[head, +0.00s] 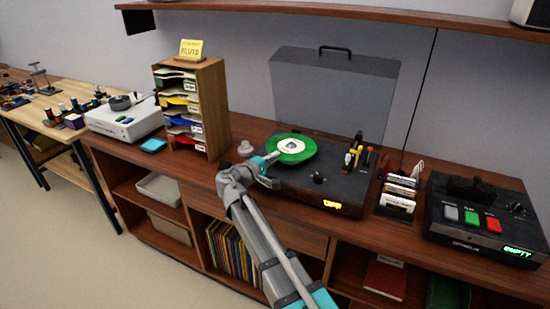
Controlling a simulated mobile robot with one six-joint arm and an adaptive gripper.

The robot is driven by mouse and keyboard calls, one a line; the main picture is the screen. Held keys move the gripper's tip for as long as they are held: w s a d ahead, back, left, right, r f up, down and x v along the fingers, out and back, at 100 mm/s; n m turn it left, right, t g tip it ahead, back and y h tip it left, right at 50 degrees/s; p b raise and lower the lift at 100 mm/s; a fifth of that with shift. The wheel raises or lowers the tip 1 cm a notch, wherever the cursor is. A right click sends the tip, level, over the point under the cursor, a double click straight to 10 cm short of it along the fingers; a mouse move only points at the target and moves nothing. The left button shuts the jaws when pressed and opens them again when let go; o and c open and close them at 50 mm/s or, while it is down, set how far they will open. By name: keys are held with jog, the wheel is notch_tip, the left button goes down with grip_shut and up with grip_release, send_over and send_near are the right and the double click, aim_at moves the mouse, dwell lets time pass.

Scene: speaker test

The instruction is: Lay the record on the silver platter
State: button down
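A green record (296,156) with a pale label shows over the left part of a black turntable with a wooden front (312,195). The record covers where a platter would be, and no silver surface shows. I cannot tell whether the record rests or is held just above. My gripper (270,161) is at the record's near-left edge, overlapping it in the picture. Its fingers are too small to tell if they are open or shut on the record. The turntable's display is lit, and its clear lid (335,88) stands behind.
A wooden letter sorter (212,105) with a yellow sign stands left of the turntable. A small grey knob-like object (245,148) sits between them. Upright tools (355,155) stand on the turntable's right. A card rack (398,190) and a black button box (480,225) are farther right. A shelf (380,15) hangs above.

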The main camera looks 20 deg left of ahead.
jog(key=c, duration=0.7)
grip_release()
jog(key=shift+c, duration=0.2)
jog(key=shift+c, duration=1.1)
jog(key=shift+s, duration=0.15)
jog(key=v, duration=0.6)
jog(key=shift+s+a, duration=0.15)
jog(key=shift+s, duration=0.15)
